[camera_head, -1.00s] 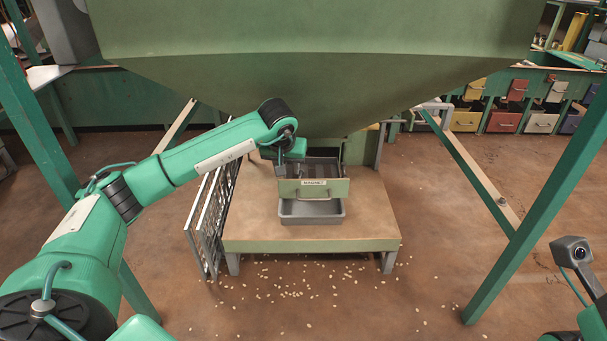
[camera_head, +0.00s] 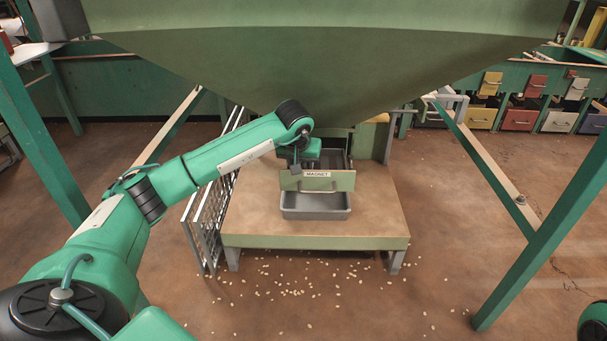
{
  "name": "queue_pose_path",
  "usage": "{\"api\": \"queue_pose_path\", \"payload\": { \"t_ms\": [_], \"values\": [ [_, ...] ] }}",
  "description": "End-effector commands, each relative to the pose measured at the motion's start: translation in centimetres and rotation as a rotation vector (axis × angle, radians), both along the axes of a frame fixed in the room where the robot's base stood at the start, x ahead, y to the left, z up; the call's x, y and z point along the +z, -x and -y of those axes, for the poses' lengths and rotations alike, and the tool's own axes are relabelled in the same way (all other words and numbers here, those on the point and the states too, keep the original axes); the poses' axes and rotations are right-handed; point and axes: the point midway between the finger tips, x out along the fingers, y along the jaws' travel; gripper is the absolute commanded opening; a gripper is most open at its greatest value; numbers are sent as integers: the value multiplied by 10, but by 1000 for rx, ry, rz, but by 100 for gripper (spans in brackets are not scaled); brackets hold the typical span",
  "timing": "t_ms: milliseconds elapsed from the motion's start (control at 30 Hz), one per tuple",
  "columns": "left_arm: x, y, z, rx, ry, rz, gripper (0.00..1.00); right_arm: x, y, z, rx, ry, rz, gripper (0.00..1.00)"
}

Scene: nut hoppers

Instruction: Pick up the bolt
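My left arm reaches in from the left. Its gripper (camera_head: 297,166) points down at the left part of the green drawer marked "MAGNET" (camera_head: 317,182), just behind its front panel. The fingers are small and partly hidden, so I cannot tell whether they are open or shut, or whether they touch anything. I cannot make out a bolt in this view; the drawer's inside is dark and partly covered by my gripper and the panel. A grey tray (camera_head: 315,214) stands below the drawer front. My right gripper is out of view; only a bit of that arm shows at the lower right corner.
A large green hopper (camera_head: 330,75) hangs low over the drawer. The drawer and tray are at a wooden platform (camera_head: 375,215), with metal racks (camera_head: 207,215) along its left side. Slanted green posts stand on both sides. Pale nuts (camera_head: 290,291) litter the floor in front.

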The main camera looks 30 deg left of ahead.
Motion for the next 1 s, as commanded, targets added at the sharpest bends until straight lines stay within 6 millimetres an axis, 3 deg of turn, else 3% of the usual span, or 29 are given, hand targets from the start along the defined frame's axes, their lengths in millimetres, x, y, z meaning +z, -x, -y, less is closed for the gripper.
{"api": "queue_pose_path", "payload": {
  "t_ms": [100,367,567,1000],
  "values": [
    [-8,-3,-1,1,0,0,36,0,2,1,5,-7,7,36],
    [-8,-3,-1,0,0,0,36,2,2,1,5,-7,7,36],
    [-8,-3,-1,0,0,0,0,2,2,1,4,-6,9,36],
    [-4,-3,-2,1,0,1,0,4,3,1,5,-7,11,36]
  ]
}}
